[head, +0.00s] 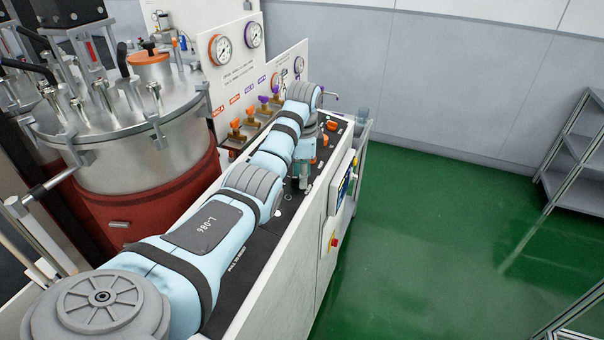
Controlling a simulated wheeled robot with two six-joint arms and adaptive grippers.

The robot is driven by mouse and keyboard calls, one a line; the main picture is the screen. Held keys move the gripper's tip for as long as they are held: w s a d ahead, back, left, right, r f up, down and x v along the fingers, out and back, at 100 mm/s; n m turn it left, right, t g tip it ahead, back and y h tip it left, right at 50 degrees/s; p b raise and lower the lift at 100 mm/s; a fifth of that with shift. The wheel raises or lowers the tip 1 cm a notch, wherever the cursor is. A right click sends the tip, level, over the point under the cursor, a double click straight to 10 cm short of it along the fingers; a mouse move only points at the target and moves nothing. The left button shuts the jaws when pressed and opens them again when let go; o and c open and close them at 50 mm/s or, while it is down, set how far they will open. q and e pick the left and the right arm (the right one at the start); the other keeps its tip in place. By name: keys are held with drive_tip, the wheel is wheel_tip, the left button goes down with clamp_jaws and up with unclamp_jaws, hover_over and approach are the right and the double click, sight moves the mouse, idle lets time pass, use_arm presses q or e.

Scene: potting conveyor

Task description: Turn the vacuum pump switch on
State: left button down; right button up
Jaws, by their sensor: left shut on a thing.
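The black control panel (262,235) runs along the top of the white cabinet, with small switches and knobs on it. My left arm reaches over it from the lower left. My left gripper (303,182) points down at the panel, shut on a panel switch that its fingers and the arm mostly hide. I cannot read which label belongs to this switch, nor tell its position. Orange knobs (332,126) show on the panel just beyond the gripper. My right gripper is not in view.
A steel vessel (150,160) with clamps and a red lower band stands left of the panel. Gauges (220,49) and orange and purple valves (235,125) are behind. A red button (334,241) is on the cabinet side. Green floor (430,240) is clear at right; a grey shelf (575,185) stands beyond.

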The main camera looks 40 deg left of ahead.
use_arm(q)
drive_tip(key=m, duration=0.5)
drive_tip(key=shift+s+d+m+g, duration=0.15)
drive_tip(key=shift+s+m+g, duration=0.05)
drive_tip(key=shift+m+g, duration=0.2)
drive_tip(key=m, duration=0.5)
drive_tip(key=shift+s+f+g, duration=0.1)
drive_tip(key=shift+s+g, duration=0.15)
drive_tip(key=shift+g, duration=0.15)
drive_tip(key=shift+m, duration=0.3)
drive_tip(key=c, duration=1.3)
unclamp_jaws()
